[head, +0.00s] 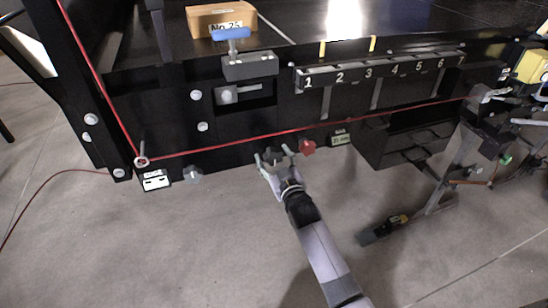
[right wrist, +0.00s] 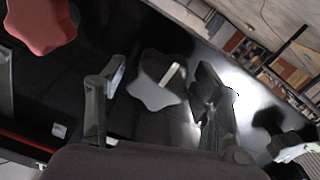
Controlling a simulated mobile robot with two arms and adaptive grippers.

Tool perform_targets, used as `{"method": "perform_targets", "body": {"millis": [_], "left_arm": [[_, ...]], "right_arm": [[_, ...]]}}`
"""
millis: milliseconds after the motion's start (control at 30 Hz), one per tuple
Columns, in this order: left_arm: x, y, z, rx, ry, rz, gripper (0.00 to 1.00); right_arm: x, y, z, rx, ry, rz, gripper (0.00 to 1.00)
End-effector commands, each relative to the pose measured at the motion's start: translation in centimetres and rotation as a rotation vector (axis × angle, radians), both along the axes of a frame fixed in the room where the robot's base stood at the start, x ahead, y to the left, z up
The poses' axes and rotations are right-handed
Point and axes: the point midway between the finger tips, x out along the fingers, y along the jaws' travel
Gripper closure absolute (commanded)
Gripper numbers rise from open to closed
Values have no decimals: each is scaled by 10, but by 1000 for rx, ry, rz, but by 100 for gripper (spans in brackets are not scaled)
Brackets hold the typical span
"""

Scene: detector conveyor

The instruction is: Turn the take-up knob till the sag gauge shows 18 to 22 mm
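A grey lobed knob with a pale bar on its face (right wrist: 152,88) sits between the two fingers of my right gripper in the right wrist view. My right gripper (head: 272,167) is open, with a gap between each finger and the knob; contact does not show. In the head view the fingers hide part of this knob (head: 272,155). A red lobed knob (head: 307,147) is just to its right, and also shows in the right wrist view (right wrist: 40,22). A small pale readout (head: 340,139) is further right; its digits are too small to read surely. My left gripper is not in view.
A red cord (head: 230,143) runs across the dark frame just above the knobs. Another grey knob (head: 193,175) and a white label plate (head: 155,180) are at left. A numbered rail (head: 380,68), blue-handled part (head: 231,34) and cardboard box (head: 220,17) are above. Floor in front is mostly clear.

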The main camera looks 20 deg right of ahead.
Motion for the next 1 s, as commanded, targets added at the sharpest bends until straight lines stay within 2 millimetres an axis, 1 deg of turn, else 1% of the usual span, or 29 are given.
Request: {"method": "perform_targets", "body": {"millis": [333,467,567,800,900,1000], "left_arm": [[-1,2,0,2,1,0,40],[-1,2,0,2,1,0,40],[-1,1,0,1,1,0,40],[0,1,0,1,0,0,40],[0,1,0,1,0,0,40],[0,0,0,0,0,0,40]], "right_arm": [[0,0,1,-1,-2,0,34],[-9,-1,0,-1,-1,0,34],[-24,-1,-1,-1,0,0,34],[-75,-3,-1,-1,1,1,34],[-94,-3,0,0,0,1,34],[-107,-4,0,0,0,0,34]]}}
